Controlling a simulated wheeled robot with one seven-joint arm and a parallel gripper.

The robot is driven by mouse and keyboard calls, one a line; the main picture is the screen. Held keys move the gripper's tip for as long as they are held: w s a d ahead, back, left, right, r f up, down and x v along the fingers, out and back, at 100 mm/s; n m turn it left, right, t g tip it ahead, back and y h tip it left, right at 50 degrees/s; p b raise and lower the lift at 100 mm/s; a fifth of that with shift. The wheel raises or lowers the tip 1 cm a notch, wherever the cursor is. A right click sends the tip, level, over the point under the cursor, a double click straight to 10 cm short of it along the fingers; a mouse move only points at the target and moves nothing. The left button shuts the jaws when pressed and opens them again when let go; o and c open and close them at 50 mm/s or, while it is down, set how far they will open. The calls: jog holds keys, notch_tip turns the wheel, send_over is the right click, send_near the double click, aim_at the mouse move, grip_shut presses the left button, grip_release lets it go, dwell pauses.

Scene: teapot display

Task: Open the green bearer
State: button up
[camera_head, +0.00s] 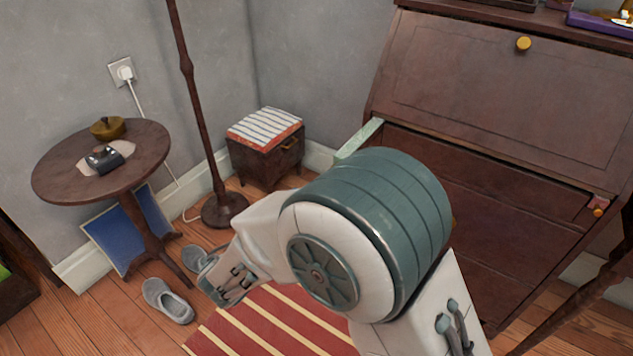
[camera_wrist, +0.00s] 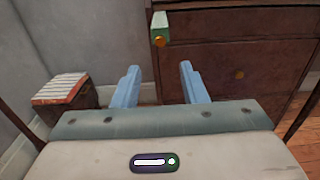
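The green bearer (camera_head: 358,138) is a pale green bar at the upper left of the dark wooden desk (camera_head: 480,200), beside the slanted front panel. In the wrist view, the green bearer (camera_wrist: 160,22) shows its end face with a small orange-yellow knob. My gripper (camera_wrist: 160,66) has its two blue fingers wide apart with nothing between them. The bearer is above and beyond the fingertips in that view, apart from them. In the head view my arm hides part of the desk front, and I cannot make out the gripper fingers there.
A reddish bearer (camera_head: 598,201) with an orange knob is at the desk's right. A small stool (camera_head: 267,153) with a striped top stands left of the desk. A floor lamp pole (camera_head: 196,90) and round table (camera_head: 145,150) are farther left. Slippers (camera_head: 168,301) lie on the floor.

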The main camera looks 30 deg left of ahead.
jog(key=shift+s+a, duration=0.1)
jog(key=shift+s, duration=1.5)
jog(key=w+d+r+m+g+h+p, duration=0.3)
jog(key=d+r+m+g+p, duration=0.15)
jog(key=d, duration=0.45)
jog(key=w+d+r+m+g+h+p, duration=0.25)
jog(key=d+r+m+p, duration=0.2)
jog(key=d, duration=0.55)
jog(key=w+d+r+m+g+h+p, duration=0.2)
jog(key=d+r+m+g+h+p, duration=0.15)
jog(key=d+r+m, duration=0.4)
jog(key=s+d+r+m+g+y+p, duration=0.2)
jog(key=s+d+r+m+y+p, duration=0.3)
jog(key=d+r+m+p, duration=0.2)
jog(key=s+d+r+m+g+y+p, duration=0.2)
jog(key=s+d+r+m+y+p, duration=0.3)
jog(key=d+r+m+p, duration=0.3)
jog(key=d+m+p, duration=0.1)
jog(key=m, duration=0.3)
jog(key=shift+d+g+p, duration=0.25)
jog(key=shift+g+p, duration=0.1)
jog(key=shift+p, duration=0.05)
